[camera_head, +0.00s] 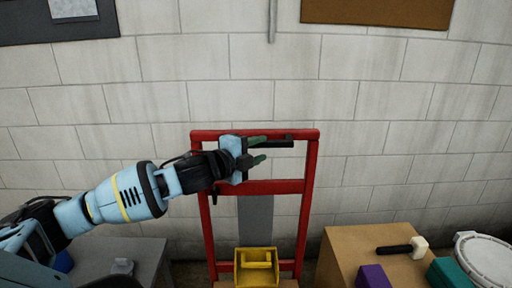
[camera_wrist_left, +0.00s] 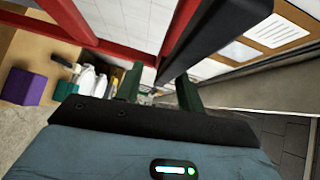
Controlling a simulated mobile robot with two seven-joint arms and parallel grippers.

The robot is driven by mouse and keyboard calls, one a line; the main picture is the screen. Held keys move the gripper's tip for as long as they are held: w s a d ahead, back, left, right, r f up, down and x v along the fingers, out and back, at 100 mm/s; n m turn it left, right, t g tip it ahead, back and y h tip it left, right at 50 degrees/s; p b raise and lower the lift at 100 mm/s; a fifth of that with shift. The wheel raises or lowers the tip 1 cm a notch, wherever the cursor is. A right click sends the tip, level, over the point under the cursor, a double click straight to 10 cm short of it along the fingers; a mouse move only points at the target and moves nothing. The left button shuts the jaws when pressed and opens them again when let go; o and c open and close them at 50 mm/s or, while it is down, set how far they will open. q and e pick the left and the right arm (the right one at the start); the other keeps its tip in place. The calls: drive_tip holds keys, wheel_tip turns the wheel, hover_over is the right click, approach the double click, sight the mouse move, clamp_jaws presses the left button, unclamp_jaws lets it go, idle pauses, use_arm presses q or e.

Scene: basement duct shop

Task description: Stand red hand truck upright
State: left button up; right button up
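The red hand truck (camera_head: 312,175) is in front of the block wall in the head view, its frame rising from the bottom of the picture. Its exact tilt is hard to tell. A black grip (camera_head: 280,143) is at its top bar, and a red bar (camera_wrist_left: 108,45) and the black grip (camera_wrist_left: 225,25) also show in the left wrist view. My left gripper (camera_head: 260,150) is at the top of the frame, its green fingers apart, beside the grip. In the wrist view the grip's end reaches near the gap between the fingers (camera_wrist_left: 158,90). My right gripper is out of view.
A yellow bin (camera_head: 256,278) sits low on the hand truck. A grey table (camera_head: 145,255) stands at left.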

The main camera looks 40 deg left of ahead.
use_arm(q)
drive_tip(key=shift+w+a+r, duration=0.1)
drive_tip(key=shift+a, duration=0.05)
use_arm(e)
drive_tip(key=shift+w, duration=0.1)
